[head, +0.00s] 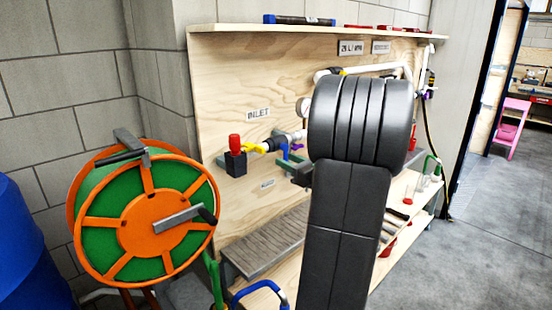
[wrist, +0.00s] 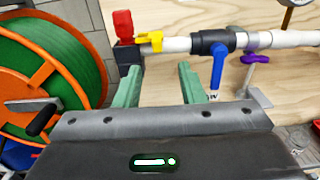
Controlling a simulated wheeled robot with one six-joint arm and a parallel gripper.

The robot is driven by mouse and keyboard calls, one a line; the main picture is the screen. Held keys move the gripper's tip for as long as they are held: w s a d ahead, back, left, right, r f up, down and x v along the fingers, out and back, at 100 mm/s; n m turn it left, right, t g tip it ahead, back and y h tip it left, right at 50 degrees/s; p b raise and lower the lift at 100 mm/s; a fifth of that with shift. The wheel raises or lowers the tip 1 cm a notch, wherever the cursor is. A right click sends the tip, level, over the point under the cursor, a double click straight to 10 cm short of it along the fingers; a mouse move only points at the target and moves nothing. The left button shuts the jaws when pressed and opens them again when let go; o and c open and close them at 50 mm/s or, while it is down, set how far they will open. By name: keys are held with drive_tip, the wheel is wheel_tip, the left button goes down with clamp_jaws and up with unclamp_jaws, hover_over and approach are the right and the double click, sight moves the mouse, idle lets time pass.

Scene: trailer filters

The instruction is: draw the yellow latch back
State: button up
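The yellow latch (head: 255,148) sits on the pipe at the left end of the board, beside a black block with a red top (head: 235,143). In the wrist view the yellow latch (wrist: 150,39) lies at upper centre-left, against the white pipe (wrist: 176,44) and just right of the red and black block (wrist: 124,32). My gripper (wrist: 159,72) has two green fingers spread apart with nothing between them. The fingertips are below the latch in the picture, apart from it. In the head view my arm hides most of the gripper.
A blue valve handle (wrist: 218,66) hangs from the pipe close to the right finger, with a purple lever (wrist: 255,58) further right. An orange and green hose reel (head: 145,215) stands at left. A grey slatted step (head: 265,240) lies on the lower shelf.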

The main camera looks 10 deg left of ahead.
sight(262, 151)
drive_tip(key=shift+v, duration=1.75)
drive_tip(key=shift+s+a+p+x, duration=0.15)
drive_tip(key=shift+p+x, duration=0.2)
drive_tip(key=shift+x, duration=3.15)
drive_tip(key=shift+s+a+p+x, duration=0.1)
drive_tip(key=shift+s+p+x, duration=0.15)
drive_tip(key=shift+x, duration=3.2)
drive_tip(key=shift+r, duration=0.1)
